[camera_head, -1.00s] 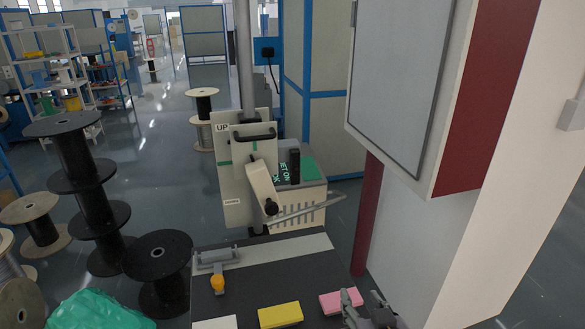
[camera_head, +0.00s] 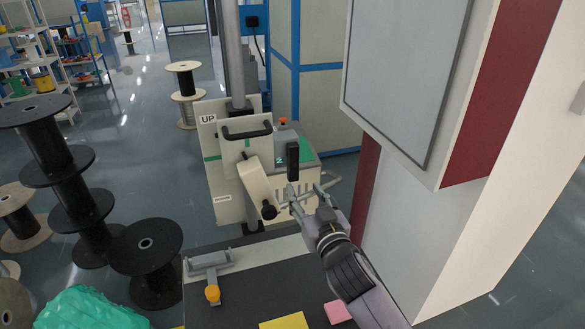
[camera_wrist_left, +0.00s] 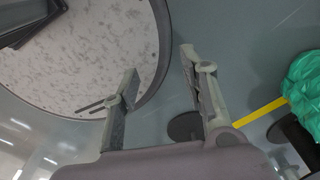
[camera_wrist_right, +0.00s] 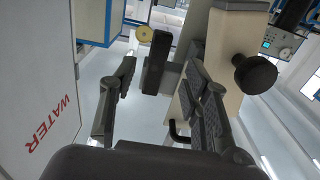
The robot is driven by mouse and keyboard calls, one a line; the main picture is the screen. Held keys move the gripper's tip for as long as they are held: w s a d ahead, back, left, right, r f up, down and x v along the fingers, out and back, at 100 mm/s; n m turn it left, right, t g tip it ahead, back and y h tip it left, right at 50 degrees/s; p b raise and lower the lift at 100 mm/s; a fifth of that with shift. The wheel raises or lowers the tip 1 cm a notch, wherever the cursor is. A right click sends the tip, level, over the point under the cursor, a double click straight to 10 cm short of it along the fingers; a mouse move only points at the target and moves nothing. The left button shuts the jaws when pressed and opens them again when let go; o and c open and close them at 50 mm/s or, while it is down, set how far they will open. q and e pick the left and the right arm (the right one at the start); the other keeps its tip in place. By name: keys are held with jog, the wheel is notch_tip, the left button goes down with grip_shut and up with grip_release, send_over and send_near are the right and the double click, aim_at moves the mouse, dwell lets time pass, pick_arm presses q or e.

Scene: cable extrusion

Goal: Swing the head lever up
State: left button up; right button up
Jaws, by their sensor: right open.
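A pale machine head (camera_head: 228,160) marked "UP" stands beyond the table on a grey post. A beige arm (camera_head: 255,182) slants down it to a black knob (camera_head: 269,212). An upright black grip (camera_head: 292,161) stands to the right of the arm. I cannot tell for sure which part is the head lever. My right gripper (camera_head: 306,191) is open just below the grip. In the right wrist view the black grip (camera_wrist_right: 157,62) appears between the open fingers, with no clear contact; the knob (camera_wrist_right: 255,73) is outside them. My left gripper (camera_wrist_left: 158,65) is open and empty in the left wrist view.
A white cabinet (camera_head: 405,80) and a red post (camera_head: 366,185) are close on the right of my right arm. The dark table (camera_head: 255,285) holds a grey fixture (camera_head: 208,262), a yellow block (camera_head: 285,321) and a pink block (camera_head: 338,311). Black spools (camera_head: 146,247) stand at left.

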aim_at(294, 174)
jog(key=x, duration=0.4)
jog(key=shift+w+a+r+p, duration=0.1)
jog(key=shift+w+r+p, duration=0.1)
jog(key=shift+w+p, duration=0.15)
jog(key=x, duration=0.3)
jog(key=shift+w+f, duration=0.2)
pick_arm(q)
jog(key=shift+w+a+r+p, duration=0.15)
jog(key=shift+w+a+r, duration=0.1)
jog(key=shift+w+r, duration=0.25)
jog(key=shift+w+a+r+p, duration=0.2)
jog(key=shift+w+r, duration=0.1)
jog(key=shift+w, duration=0.3)
pick_arm(e)
jog(key=shift+w+a, duration=0.25)
jog(key=shift+w, duration=0.35)
jog(key=shift+c, duration=0.4)
pick_arm(q)
jog(key=shift+w+d, duration=0.1)
jog(key=shift+w, duration=0.15)
pick_arm(e)
grip_shut()
